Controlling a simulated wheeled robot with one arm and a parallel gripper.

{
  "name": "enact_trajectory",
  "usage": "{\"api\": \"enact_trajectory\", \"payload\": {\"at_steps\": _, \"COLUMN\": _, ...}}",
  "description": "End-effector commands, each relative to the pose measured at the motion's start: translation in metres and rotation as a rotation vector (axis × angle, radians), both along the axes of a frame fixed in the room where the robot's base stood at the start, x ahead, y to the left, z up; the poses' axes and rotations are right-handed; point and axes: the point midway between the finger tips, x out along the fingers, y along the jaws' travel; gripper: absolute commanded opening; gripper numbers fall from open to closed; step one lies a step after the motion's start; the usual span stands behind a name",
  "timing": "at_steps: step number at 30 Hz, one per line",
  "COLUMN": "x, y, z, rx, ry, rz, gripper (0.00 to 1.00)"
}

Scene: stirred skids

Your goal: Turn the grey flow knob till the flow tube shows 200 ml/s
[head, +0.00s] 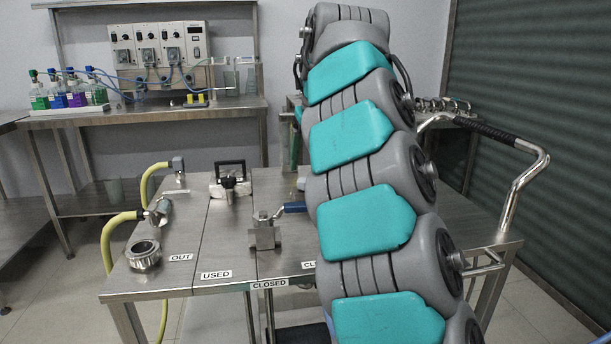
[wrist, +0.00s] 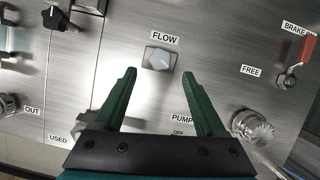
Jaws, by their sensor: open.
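The grey flow knob (wrist: 159,59) sits on a metal panel under the FLOW label in the wrist view, with a pale blue-grey face. My gripper (wrist: 157,74) is open, its two green fingers pointing towards the knob. The knob shows just beyond and between the fingertips; I cannot tell whether they touch it. In the head view my teal and grey arm covers the right part of the bench, and the gripper and knob are hidden. I cannot make out a flow tube or its reading in either view.
In the head view, the skid bench (head: 225,240) bears valves; a pump unit (head: 160,52) stands behind.

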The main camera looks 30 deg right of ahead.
Motion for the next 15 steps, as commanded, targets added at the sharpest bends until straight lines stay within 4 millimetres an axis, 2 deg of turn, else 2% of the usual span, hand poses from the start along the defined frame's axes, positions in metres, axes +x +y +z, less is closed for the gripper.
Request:
{"api": "enact_trajectory", "payload": {"at_steps": 9, "x": 0.015, "y": -0.001, "z": -0.036, "rx": 0.001, "ry": -0.002, "rz": 0.000, "gripper": 0.73}}
{"api": "enact_trajectory", "payload": {"at_steps": 15, "x": 0.020, "y": -0.002, "z": -0.049, "rx": 0.000, "ry": -0.001, "rz": -0.001, "gripper": 0.73}}
